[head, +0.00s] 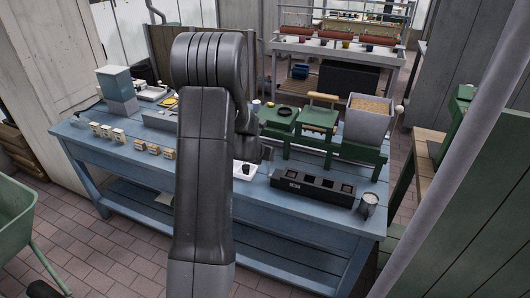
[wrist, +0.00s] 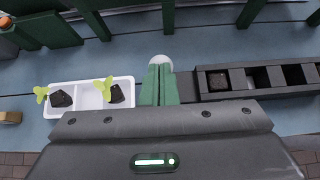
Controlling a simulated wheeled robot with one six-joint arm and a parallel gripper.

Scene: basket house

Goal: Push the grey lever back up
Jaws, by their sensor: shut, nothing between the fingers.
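In the wrist view, my gripper (wrist: 159,76) shows as two green fingers pressed together, shut and empty. A round pale grey knob (wrist: 161,60) sits right at the fingertips. It looks like the end of the grey lever, but its shaft is hidden. I cannot tell whether the fingers touch the knob or are just short of it. In the head view, my arm hides much of the area around the gripper. The green machine (head: 318,122) stands on the blue bench behind it.
A white tray (wrist: 82,103) with two seedlings in dark blocks lies left of the fingers, and a black compartment tray (wrist: 240,96) lies right. In the head view, a grey hopper (head: 365,128) and a metal cup (head: 369,203) are on the blue bench (head: 300,218).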

